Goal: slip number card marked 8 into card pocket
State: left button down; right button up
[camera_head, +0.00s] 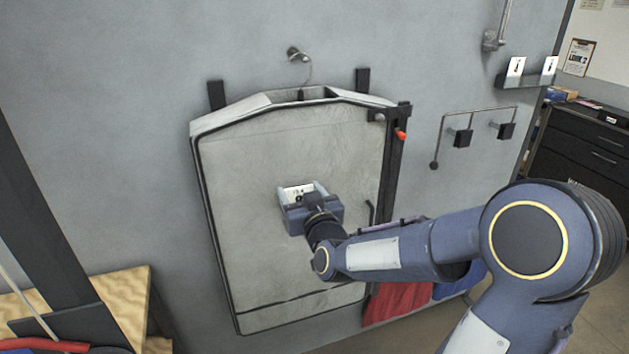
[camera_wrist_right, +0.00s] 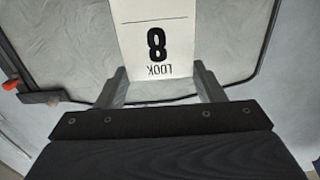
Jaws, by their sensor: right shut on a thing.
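The number card marked 8 (camera_wrist_right: 155,42) is white with "LOOK" printed on it, upside down in the right wrist view. Its near edge is between the fingers of my right gripper (camera_wrist_right: 160,82), which is shut on it. In the head view the card (camera_head: 297,190) shows as a small white patch above the gripper (camera_head: 302,196), in front of the middle of a pale grey garment bag (camera_head: 260,260). I cannot make out the card pocket; the gripper and card cover that part of the bag. Whether the card touches the bag cannot be told. My left gripper is out of view.
A wall ledge (camera_head: 525,81) at upper right holds two white cards. A thin rail (camera_head: 475,112) with black blocks is on the wall.

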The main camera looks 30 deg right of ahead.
aim_at(296, 164)
notch_tip(296, 164, up, 5)
jog(key=s+d, duration=0.2)
jog(key=s, duration=0.1)
jog(key=shift+d+f+b+x, duration=0.15)
jog(key=shift+b+x, duration=0.1)
jog(key=shift+x, duration=1.8)
jog(key=shift+f+b+x, duration=0.15)
jog(key=shift+b+x, duration=0.1)
jog(key=shift+x, duration=1.85)
jog(key=shift+d+f+b+x, duration=0.15)
jog(key=shift+b+x, duration=0.1)
jog(key=shift+x, duration=1.8)
jog(key=shift+f+b, duration=0.55)
jog(key=shift+f, duration=0.3)
jog(key=shift+f+b, duration=1.55)
jog(key=shift+b, duration=0.2)
jog(key=o, duration=1)
jog(key=shift+o, duration=0.2)
